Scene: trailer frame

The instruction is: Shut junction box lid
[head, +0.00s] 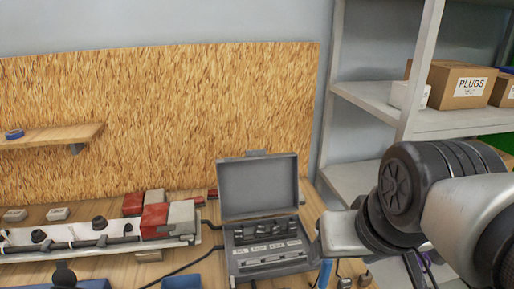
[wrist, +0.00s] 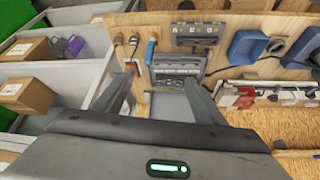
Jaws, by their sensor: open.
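The grey junction box (head: 266,252) sits on the bench in the head view, with dark switches and pale labels showing inside. Its lid (head: 258,186) is open and stands up at the back, tilted slightly backward. My gripper (head: 322,242) is to the right of the box, close to its right side. In the wrist view my gripper (wrist: 159,74) is open, its two fingers apart with nothing held between them. The box (wrist: 179,62) shows beyond the fingertips, near the right finger. I cannot tell whether a finger touches it.
Red and grey blocks (head: 154,220) and a pale strip with black knobs (head: 75,238) lie left of the box. A chipboard panel (head: 160,120) stands behind. A grey shelf (head: 375,98) with cardboard boxes (head: 460,87) is at the right. Black cables run left of the box.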

